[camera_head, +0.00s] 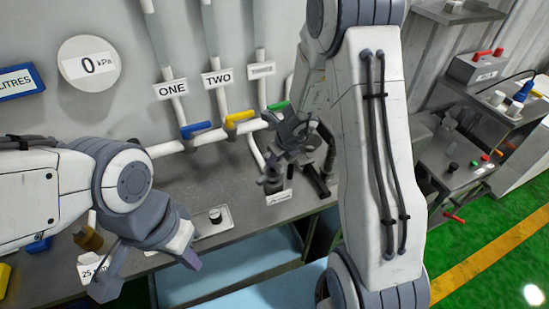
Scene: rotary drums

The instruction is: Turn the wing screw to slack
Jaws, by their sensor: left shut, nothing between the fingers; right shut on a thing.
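My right gripper (288,150) reaches down from the upper right to a dark fitting (272,184) at the back of the bench, below the pipes. It is shut on a small part there, which I take to be the wing screw. The fingers hide most of that part, so its shape and angle cannot be read. My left gripper (180,256) is shut and empty, low over the front left of the bench, well apart from the fitting.
Pipes labelled ONE and TWO carry a blue lever (195,129) and a yellow lever (240,117); a green lever (278,105) is beside them. A round gauge (88,66) reads 0 kPa. A plate with a black knob (215,216) lies between my grippers. Control boxes stand right.

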